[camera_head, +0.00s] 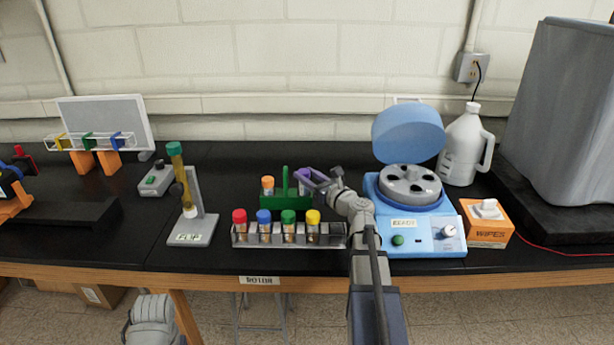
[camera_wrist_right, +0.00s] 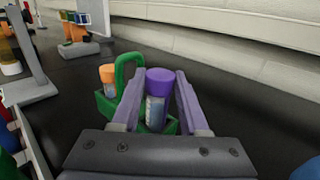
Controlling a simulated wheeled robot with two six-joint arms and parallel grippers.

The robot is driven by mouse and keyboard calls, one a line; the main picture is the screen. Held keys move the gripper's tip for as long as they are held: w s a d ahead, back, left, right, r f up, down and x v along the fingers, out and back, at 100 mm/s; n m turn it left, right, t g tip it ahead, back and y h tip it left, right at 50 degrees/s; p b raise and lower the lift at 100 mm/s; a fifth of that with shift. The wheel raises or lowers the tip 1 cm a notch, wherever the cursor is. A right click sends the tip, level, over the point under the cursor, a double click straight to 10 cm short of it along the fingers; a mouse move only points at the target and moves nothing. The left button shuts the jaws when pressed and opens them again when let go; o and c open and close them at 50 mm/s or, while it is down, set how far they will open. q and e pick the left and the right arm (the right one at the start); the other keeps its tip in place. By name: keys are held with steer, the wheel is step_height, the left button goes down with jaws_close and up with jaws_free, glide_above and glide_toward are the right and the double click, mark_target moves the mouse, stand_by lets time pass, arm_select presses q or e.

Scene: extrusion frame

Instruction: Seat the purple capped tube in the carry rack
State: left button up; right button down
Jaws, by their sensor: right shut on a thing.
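The purple capped tube (camera_wrist_right: 157,95) stands upright between the fingers of my right gripper (camera_wrist_right: 158,100), which is shut on it. In the head view the purple cap (camera_head: 304,173) shows at the right end of the green carry rack (camera_head: 284,198), partly covered by my right gripper (camera_head: 318,180). In the right wrist view the tube is at the near end of the carry rack (camera_wrist_right: 106,106), its lower part behind the rack's edge. I cannot tell whether it is fully down. An orange capped tube (camera_head: 267,186) stands at the rack's other end.
A metal rack (camera_head: 270,243) with red, blue, green and yellow capped tubes stands in front of the carry rack. A blue centrifuge (camera_head: 408,193) with its lid up is to the right. A stand (camera_head: 197,222) holding a green capped tube is to the left.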

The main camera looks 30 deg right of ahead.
steer(key=shift+f+b, duration=1.35)
steer(key=shift+f, duration=0.15)
steer(key=shift+c, duration=1.7)
jaws_free()
steer(key=shift+r, duration=0.1)
steer(key=shift+s, duration=0.1)
steer(key=s, duration=0.5)
steer(key=s+d, duration=0.1)
steer(key=s, duration=0.1)
steer(key=shift+s, duration=0.3)
